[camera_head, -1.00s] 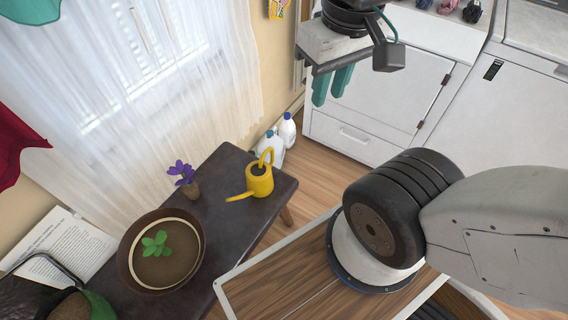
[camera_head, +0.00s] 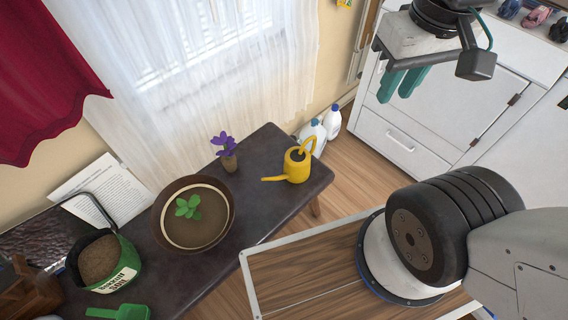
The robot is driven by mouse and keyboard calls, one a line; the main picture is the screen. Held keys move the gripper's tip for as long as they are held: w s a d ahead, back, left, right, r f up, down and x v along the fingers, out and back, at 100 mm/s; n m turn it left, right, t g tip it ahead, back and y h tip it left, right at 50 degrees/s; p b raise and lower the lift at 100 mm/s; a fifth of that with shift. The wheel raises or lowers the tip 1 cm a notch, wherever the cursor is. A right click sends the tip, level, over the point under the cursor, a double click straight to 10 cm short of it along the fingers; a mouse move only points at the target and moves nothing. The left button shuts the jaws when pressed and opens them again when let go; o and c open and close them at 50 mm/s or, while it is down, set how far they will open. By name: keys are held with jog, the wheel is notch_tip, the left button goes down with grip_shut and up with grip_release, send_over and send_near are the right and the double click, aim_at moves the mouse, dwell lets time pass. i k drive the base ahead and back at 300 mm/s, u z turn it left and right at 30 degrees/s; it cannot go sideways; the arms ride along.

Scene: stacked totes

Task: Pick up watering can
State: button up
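The yellow watering can (camera_head: 297,167) stands upright near the right end of a dark bench, its spout pointing left. My gripper (camera_head: 394,97) is at the upper right, with two teal fingers pointing down. The fingers are apart with nothing seen between them, so it looks open. In the picture it is above and to the right of the can and clear of it.
The dark bench (camera_head: 262,215) also holds a purple flower in a small pot (camera_head: 229,163), a wide brown planter (camera_head: 172,237), a green soil bag (camera_head: 122,268) and a green scoop (camera_head: 130,312). White jugs (camera_head: 331,120) stand on the floor behind. White cabinets (camera_head: 410,146) are at the right.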

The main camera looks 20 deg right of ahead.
aim_at(297, 159)
jog(key=k, duration=1.25)
jog(key=z, duration=1)
jog(key=i, duration=1.8)
jog(key=u, duration=0.8)
